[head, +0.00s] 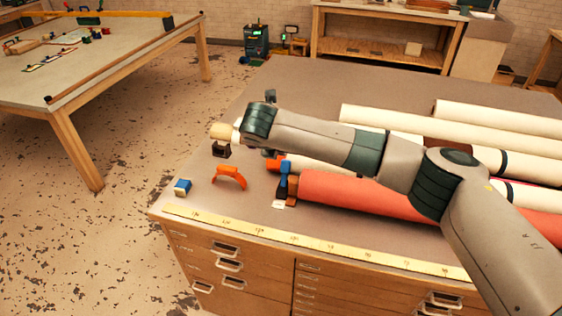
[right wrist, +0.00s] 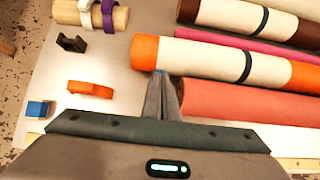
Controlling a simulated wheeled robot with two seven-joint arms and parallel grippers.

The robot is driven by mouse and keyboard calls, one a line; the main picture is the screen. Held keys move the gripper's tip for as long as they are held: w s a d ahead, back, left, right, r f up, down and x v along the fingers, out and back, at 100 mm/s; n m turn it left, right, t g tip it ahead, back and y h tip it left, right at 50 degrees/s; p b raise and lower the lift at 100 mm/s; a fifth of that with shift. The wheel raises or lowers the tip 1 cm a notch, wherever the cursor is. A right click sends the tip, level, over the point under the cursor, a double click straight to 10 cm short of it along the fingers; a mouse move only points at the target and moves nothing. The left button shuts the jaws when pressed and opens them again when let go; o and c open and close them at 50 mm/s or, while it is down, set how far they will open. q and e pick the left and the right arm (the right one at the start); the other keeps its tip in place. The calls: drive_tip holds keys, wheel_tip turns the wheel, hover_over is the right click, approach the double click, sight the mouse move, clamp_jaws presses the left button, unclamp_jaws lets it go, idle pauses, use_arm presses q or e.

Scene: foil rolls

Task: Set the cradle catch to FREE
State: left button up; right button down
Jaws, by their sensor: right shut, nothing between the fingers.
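A blue upright lever (head: 284,178), which looks like the cradle catch, stands on an orange-brown block at the left end of the red roll (head: 355,195). A small white label (head: 278,205) lies in front of it; its text is too small to read. My right arm reaches in from the right over the rolls. In the right wrist view my right gripper (right wrist: 161,88) is shut and empty, pointing at the gap left of the red roll. A bit of blue (right wrist: 160,71) shows at its fingertips; the fingers hide the rest. My left gripper is in neither view.
Several cream, brown and pink rolls (head: 420,124) lie behind the red one. An orange arch-shaped piece (head: 230,177), a blue block (head: 183,187) and a dark holder (head: 221,151) stand left of the lever. A yellow ruler (head: 300,240) runs along the front edge.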

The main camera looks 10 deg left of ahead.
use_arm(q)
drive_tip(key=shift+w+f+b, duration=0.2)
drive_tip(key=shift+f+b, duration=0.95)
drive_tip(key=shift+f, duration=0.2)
use_arm(e)
wheel_tip(320, 180, up, 6)
drive_tip(key=w, duration=0.1)
drive_tip(key=shift+r, duration=0.25)
